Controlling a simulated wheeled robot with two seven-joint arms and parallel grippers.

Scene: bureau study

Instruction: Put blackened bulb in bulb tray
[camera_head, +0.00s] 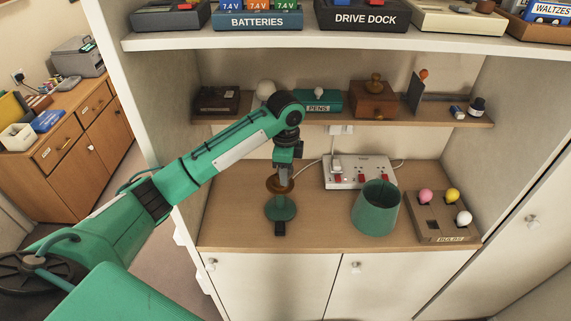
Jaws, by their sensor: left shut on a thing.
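My left gripper (284,177) points down over the green lamp base (281,209) on the wooden counter. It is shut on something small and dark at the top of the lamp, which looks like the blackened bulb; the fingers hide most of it. A brown ring (279,185) shows just at the fingertips, above the base. The bulb tray (428,228), a brown box marked BULBS, stands at the right of the counter. It holds a pink bulb (425,195), a yellow bulb (452,195) and a white bulb (464,217), and has dark empty-looking holes. My right gripper is out of view.
A green lampshade (376,210) stands between lamp base and tray. A white power strip (345,174) with red switches lies behind it. The counter's front is mostly clear.

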